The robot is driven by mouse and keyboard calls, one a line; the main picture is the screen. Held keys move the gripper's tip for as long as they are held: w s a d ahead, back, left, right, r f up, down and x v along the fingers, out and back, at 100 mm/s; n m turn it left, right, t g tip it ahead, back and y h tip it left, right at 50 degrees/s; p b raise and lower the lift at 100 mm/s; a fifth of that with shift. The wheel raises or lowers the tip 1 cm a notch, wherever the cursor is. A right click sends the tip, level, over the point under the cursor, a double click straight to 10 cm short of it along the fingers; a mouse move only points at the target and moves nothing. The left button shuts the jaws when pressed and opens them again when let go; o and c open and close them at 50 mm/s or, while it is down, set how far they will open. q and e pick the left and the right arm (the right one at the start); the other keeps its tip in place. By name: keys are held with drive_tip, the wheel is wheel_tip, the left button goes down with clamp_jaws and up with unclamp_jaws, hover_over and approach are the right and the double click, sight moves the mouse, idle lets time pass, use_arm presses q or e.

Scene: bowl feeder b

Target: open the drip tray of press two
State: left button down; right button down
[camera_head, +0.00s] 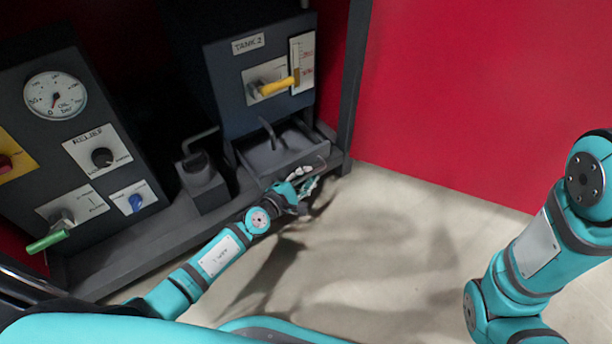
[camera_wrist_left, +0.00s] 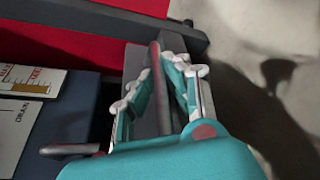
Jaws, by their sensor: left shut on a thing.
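The drip tray (camera_head: 283,156) is a dark grey shallow tray below the box labelled TANK 2 (camera_head: 262,72). A bent spout (camera_head: 267,130) hangs above it. My left gripper (camera_head: 302,181) is at the tray's front edge. In the left wrist view, my left gripper (camera_wrist_left: 160,82) has its pale fingers on both sides of a thin dark bar, the tray's handle (camera_wrist_left: 154,60), and is shut on it. My fingers hide part of the handle in the head view. My right gripper is outside the views.
A yellow-handled lever (camera_head: 280,86) sits on the TANK 2 box. A grey block with a bent pipe (camera_head: 201,178) stands left of the tray. A panel with an oil gauge (camera_head: 55,95) is farther left. The floor (camera_head: 400,240) in front is clear.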

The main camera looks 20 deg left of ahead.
use_arm(q)
drive_tip(key=shift+s+d+p, duration=0.4)
drive_tip(key=shift+d+p, duration=0.05)
drive_tip(key=shift+d, duration=0.05)
drive_tip(key=c, duration=1.4)
unclamp_jaws()
drive_tip(key=v, duration=1.2)
